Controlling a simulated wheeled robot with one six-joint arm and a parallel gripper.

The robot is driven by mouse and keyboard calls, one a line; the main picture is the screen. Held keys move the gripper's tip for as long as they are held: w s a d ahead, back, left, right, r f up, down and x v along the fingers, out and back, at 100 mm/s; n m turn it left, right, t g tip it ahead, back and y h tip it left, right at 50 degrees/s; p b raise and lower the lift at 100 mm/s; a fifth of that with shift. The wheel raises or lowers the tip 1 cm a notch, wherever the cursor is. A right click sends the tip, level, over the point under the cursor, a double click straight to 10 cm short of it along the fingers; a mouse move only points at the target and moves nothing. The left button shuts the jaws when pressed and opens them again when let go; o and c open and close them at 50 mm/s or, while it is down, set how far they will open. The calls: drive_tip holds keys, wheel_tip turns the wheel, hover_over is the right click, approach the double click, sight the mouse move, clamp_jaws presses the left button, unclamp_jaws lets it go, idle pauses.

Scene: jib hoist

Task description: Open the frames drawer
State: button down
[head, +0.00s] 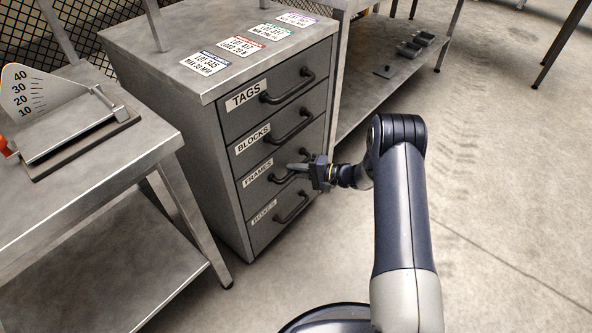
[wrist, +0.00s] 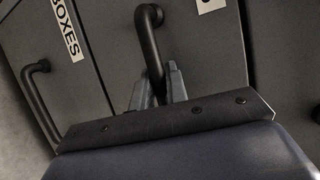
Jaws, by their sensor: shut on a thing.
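The grey cabinet (head: 160,95) has a column of labelled drawers: TAGS, BLOCKS, FRAMES and one at the bottom. The frames drawer (head: 250,192) is third from the top and looks flush with the cabinet front. Its label (head: 257,173) shows to the left of its dark bar handle. My gripper (head: 300,167) is at that drawer's front, shut on the frames drawer handle (wrist: 151,50). In the wrist view my gripper's two fingers (wrist: 159,92) stand on either side of the handle bar. Part of the handle is hidden by the fingers in the head view.
The BOXES drawer handle (wrist: 36,95) is just beside, on the left in the wrist view. A metal table (head: 90,180) with an angle gauge stands left of the cabinet. A shelf (head: 400,70) is behind right. The floor (head: 490,200) in front is clear.

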drive_tip(key=s+d+b, duration=0.2)
drive_tip(key=s+d, duration=0.7)
drive_tip(key=d, duration=0.3)
drive_tip(key=s+d+b, duration=0.3)
drive_tip(key=s+d, duration=0.7)
drive_tip(key=d, duration=0.2)
drive_tip(key=shift+s+d, duration=0.15)
drive_tip(key=shift+d, duration=0.2)
drive_tip(key=c, duration=1.4)
unclamp_jaws()
drive_tip(key=p+v, duration=0.2)
drive_tip(key=v, duration=0.8)
drive_tip(key=shift+d, duration=0.4)
drive_tip(key=shift+s+a, duration=0.1)
drive_tip(key=b+x, duration=0.2)
drive_tip(key=x, duration=0.9)
